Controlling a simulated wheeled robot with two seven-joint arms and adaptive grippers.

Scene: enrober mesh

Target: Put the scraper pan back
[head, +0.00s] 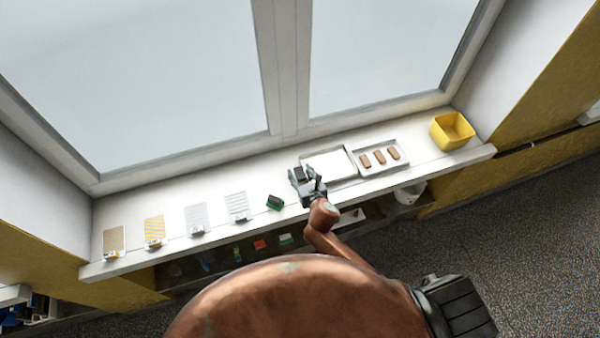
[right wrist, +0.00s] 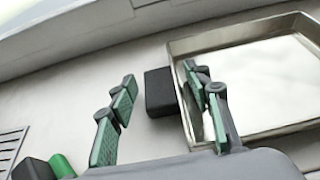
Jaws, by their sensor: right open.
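The scraper pan, which I take to be the empty shallow metal tray (head: 327,158), lies flat on the white sill, left of a similar tray of brown bars. It also shows in the right wrist view (right wrist: 265,85), with a black block-like handle (right wrist: 160,92) at its left side. My right gripper (head: 308,174) is at the pan's left end. In the right wrist view my right gripper (right wrist: 160,76) is open and empty, its fingers spread to either side of the handle. The right finger overlaps the pan's left wall; I cannot tell whether it touches. My left gripper is not in view.
The bar tray (head: 365,169) is close to the pan's right, with a yellow bin (head: 452,131) farther right. Small items sit on a shelf under the sill. The window is behind.

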